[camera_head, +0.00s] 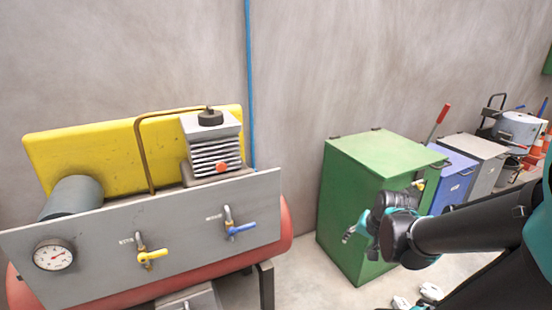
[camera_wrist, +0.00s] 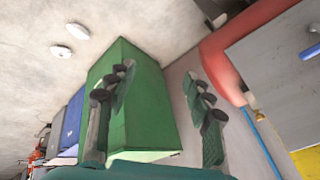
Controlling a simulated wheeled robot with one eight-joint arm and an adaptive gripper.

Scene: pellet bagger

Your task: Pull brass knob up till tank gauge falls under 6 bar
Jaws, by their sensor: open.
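The tank gauge (camera_head: 53,255) is a round white dial on the left end of the grey panel (camera_head: 185,228); its needle shows, but its numbers are too small to read. A yellow-handled valve (camera_head: 150,256) and a blue-handled valve (camera_head: 238,229) sit on the panel. The red tank (camera_head: 287,225) is behind and below it. My gripper (camera_head: 360,240) is to the right of the panel, in front of the green cabinet, apart from the tank. In the wrist view my gripper (camera_wrist: 160,78) is open and empty.
The green cabinet (camera_head: 370,165) stands right of the tank, with blue (camera_head: 452,182) and grey (camera_head: 474,155) cabinets beyond. A compressor head (camera_head: 213,145) with a bent pipe tops the tank. A blue pipe (camera_head: 250,80) runs up the wall. White objects (camera_head: 431,292) lie on the floor.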

